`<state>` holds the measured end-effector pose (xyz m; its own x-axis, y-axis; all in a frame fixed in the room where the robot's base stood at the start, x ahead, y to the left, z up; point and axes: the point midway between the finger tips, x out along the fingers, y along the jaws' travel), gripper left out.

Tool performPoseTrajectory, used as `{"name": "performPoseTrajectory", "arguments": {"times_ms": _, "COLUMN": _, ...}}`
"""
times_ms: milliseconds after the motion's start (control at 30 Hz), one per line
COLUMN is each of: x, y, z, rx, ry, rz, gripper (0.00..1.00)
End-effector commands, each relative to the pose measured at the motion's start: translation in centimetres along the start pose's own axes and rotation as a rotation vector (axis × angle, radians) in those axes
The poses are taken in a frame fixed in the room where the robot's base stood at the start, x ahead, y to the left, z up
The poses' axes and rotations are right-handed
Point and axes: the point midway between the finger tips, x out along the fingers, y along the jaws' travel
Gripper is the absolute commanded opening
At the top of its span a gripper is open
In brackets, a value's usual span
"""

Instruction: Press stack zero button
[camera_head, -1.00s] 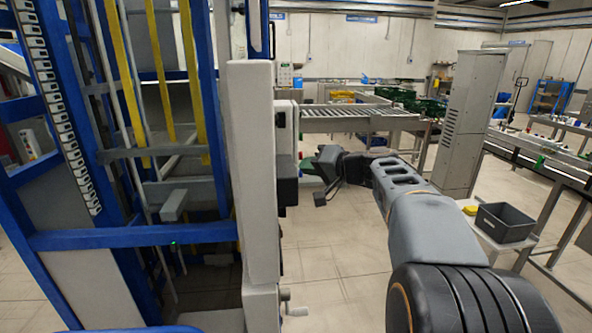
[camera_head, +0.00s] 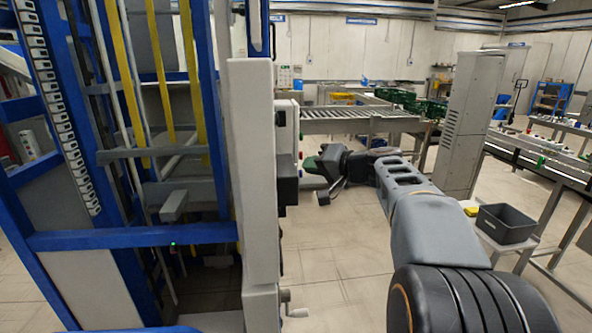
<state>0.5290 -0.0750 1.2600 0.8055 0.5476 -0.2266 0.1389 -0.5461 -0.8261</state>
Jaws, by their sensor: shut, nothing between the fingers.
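Small coloured buttons (camera_head: 300,156) show edge-on at the right side of the grey machine post, one of them reddish. Their labels cannot be read, so I cannot tell which is the stack zero button. My gripper (camera_head: 309,166) is at the end of my arm, just right of the post and close to the buttons, with its fingers toward the post. It is shut and empty. From this angle I cannot tell whether its tip touches a button.
The tall grey post (camera_head: 255,170) and blue stacker frame (camera_head: 130,240) fill the left. A roller conveyor (camera_head: 350,118) with green crates (camera_head: 395,95) beyond it lies behind. A grey locker (camera_head: 472,125) and a dark bin (camera_head: 505,225) stand right. Floor below my gripper is clear.

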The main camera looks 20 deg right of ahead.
Motion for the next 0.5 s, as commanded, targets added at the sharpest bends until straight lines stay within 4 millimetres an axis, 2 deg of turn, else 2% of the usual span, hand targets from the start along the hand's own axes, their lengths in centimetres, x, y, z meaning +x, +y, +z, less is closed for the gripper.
{"name": "performPoseTrajectory", "arguments": {"times_ms": 500, "x": -0.63, "y": 0.56, "z": -0.47, "rx": 0.001, "ry": 0.002, "rz": 0.002, "gripper": 0.0}}
